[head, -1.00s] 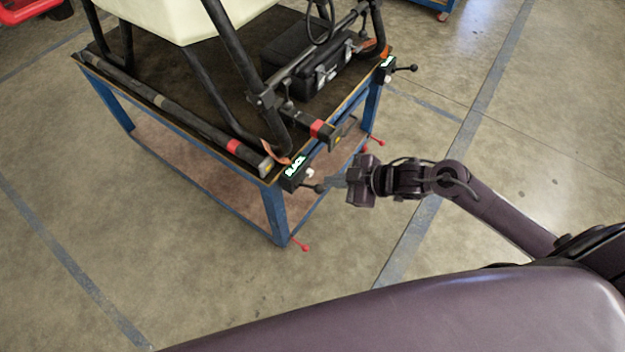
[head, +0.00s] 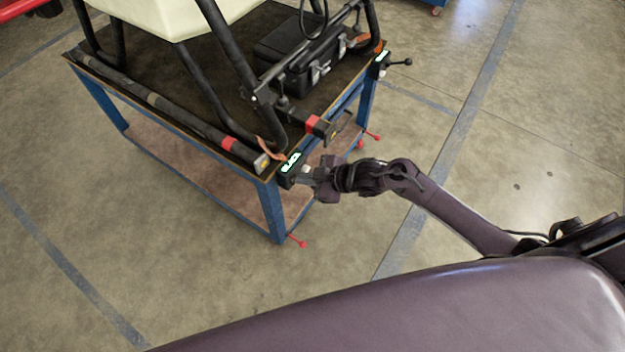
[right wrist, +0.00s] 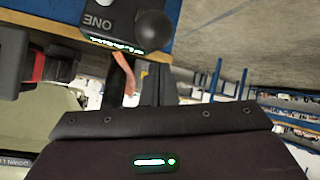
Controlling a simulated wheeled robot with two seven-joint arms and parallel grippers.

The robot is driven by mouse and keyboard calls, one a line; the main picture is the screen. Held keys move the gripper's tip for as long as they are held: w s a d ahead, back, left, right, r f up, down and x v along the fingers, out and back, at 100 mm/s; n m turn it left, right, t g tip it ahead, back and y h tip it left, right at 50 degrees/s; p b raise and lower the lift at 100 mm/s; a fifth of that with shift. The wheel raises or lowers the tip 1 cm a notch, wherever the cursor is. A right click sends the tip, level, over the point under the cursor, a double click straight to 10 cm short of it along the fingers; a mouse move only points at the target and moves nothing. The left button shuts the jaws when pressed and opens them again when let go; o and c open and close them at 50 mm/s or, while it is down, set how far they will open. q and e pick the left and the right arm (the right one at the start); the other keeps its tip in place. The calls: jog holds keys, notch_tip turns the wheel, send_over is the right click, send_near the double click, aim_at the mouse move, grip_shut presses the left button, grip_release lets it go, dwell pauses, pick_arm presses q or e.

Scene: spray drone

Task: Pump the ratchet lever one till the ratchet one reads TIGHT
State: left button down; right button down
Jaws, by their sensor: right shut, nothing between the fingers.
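Ratchet one (head: 290,166) is a dark box at the near corner of the cart, and its lit display reads SLACK. In the right wrist view its housing (right wrist: 100,22) shows the label ONE upside down. The ratchet lever's round black knob (right wrist: 153,31) shows beside the label, just beyond my fingertips. In the head view my gripper hides most of the lever. My right gripper (head: 308,175) is shut and empty, right up at the ratchet; its fingers also show in the right wrist view (right wrist: 157,82). I cannot tell whether they touch the knob. My left gripper is not in view.
A second ratchet (head: 382,58) with a black lever sits at the cart's far right corner. The blue-framed cart (head: 277,212) carries the drone frame and a black case (head: 305,52). Red handles (head: 297,241) stick out low on the cart. The floor to the right is clear.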

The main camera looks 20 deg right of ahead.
jog(key=shift+s+d+f, duration=0.2)
jog(key=shift+d+f, duration=0.05)
jog(key=shift+d, duration=0.2)
jog(key=shift+s+d+f, duration=0.15)
jog(key=shift+d+f, duration=0.1)
jog(key=shift+d, duration=0.2)
